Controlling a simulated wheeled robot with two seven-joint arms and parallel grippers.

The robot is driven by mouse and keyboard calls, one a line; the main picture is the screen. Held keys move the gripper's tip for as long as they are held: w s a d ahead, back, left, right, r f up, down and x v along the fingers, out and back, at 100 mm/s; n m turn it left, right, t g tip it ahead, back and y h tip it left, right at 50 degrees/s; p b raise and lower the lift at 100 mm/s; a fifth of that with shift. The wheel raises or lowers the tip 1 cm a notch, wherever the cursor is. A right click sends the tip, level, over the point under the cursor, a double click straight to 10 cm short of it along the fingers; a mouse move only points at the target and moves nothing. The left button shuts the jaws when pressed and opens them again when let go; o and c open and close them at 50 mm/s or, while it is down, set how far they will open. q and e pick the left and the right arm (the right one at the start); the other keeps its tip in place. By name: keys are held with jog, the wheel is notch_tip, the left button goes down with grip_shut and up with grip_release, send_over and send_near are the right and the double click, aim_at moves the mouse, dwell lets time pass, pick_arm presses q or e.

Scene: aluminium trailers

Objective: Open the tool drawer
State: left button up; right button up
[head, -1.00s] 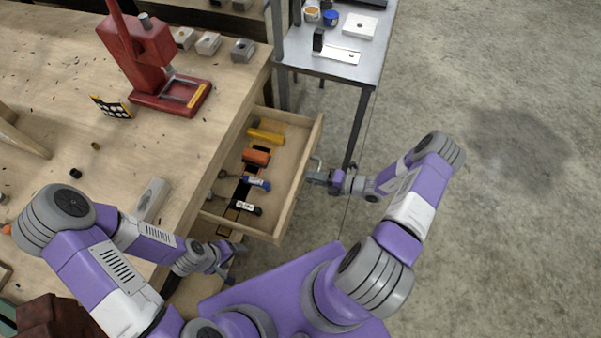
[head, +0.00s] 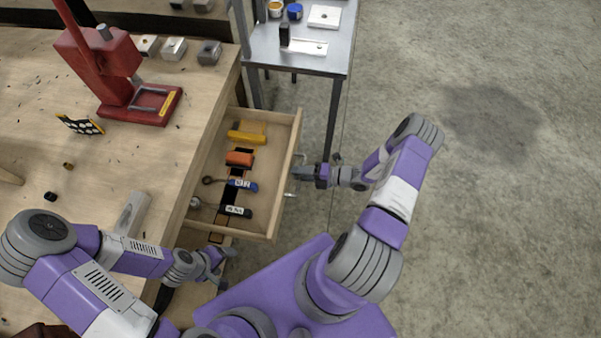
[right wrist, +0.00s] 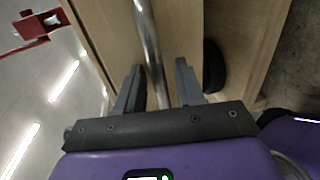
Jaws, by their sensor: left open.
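The wooden tool drawer (head: 285,150) is pulled well out from under the workbench, with its inside in view. It holds a yellow tool (head: 246,134), an orange tool (head: 239,158) and tools with blue and black handles. My right gripper (head: 300,173) is at the outside of the drawer front. In the right wrist view, the metal handle bar (right wrist: 147,35) runs between the two spread fingers (right wrist: 158,85), with a gap beside it. My left gripper (head: 226,266) is open and empty beside the bench front, below the drawer's near corner.
The wooden workbench (head: 150,165) carries a red press (head: 105,70), several metal blocks and small parts. A metal side table (head: 300,62) stands behind the drawer. The concrete floor (head: 460,230) to the right is clear.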

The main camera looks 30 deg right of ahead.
jog(key=v, duration=0.7)
jog(key=shift+s+d, duration=0.15)
jog(key=shift+d, duration=0.05)
dwell(0.3)
